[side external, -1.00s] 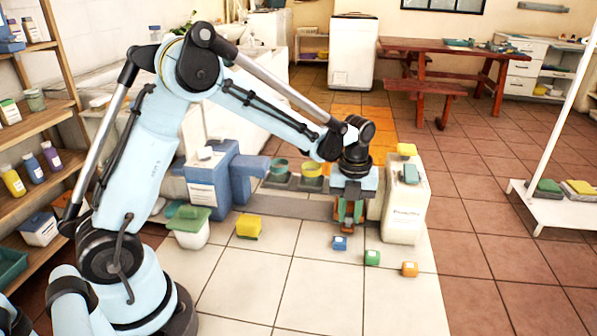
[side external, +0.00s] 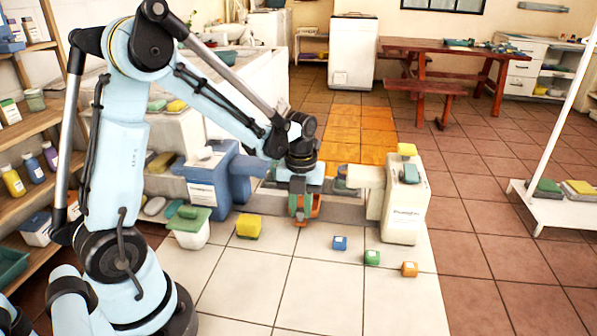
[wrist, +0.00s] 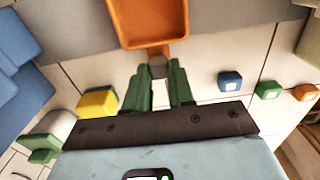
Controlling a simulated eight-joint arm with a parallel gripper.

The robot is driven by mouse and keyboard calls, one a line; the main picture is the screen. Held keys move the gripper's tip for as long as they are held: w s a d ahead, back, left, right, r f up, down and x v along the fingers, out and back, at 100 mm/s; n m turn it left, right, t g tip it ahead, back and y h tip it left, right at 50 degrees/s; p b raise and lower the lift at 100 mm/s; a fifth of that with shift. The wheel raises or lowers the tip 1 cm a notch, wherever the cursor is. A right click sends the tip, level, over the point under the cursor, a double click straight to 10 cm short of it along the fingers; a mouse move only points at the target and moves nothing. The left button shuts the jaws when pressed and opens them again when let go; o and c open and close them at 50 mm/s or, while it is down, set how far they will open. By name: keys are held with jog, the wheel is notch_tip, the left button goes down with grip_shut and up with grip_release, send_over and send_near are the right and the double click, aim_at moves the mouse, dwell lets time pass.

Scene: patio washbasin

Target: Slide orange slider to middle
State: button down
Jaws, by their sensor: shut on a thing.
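The orange slider (wrist: 148,25) shows in the wrist view as a shallow orange tray with a short grey-tipped handle (wrist: 158,66). My gripper (wrist: 158,88) has its green fingers on either side of that handle and is shut on it. In the side external view my gripper (side external: 301,212) points down at the grey rail (side external: 342,212), between the blue block and the white block. Only a bit of orange shows around the fingers there; my wrist hides most of the slider.
A blue block (side external: 205,188) stands at the rail's left and a white block (side external: 404,205) at its right. A yellow block (side external: 248,227) and small blue (side external: 340,243), green (side external: 372,258) and orange (side external: 409,269) cubes lie on the tiles in front. A green-lidded pot (side external: 190,228) stands left.

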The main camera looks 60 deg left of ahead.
jog(key=c, duration=1)
grip_release()
jog(key=shift+o, duration=0.2)
jog(key=shift+r, duration=0.1)
notch_tip(320, 180, up, 12)
jog(key=s+d+n+t, duration=0.3)
jog(key=s+d+n, duration=0.1)
jog(key=n, duration=0.9)
jog(key=s+d+f+n+t, duration=0.1)
jog(key=s+d+n+t, duration=0.2)
jog(key=n, duration=1.1)
jog(key=shift+s+d+f+t, duration=0.2)
jog(key=shift+s+d+t, duration=0.15)
jog(key=shift+d+t, duration=0.3)
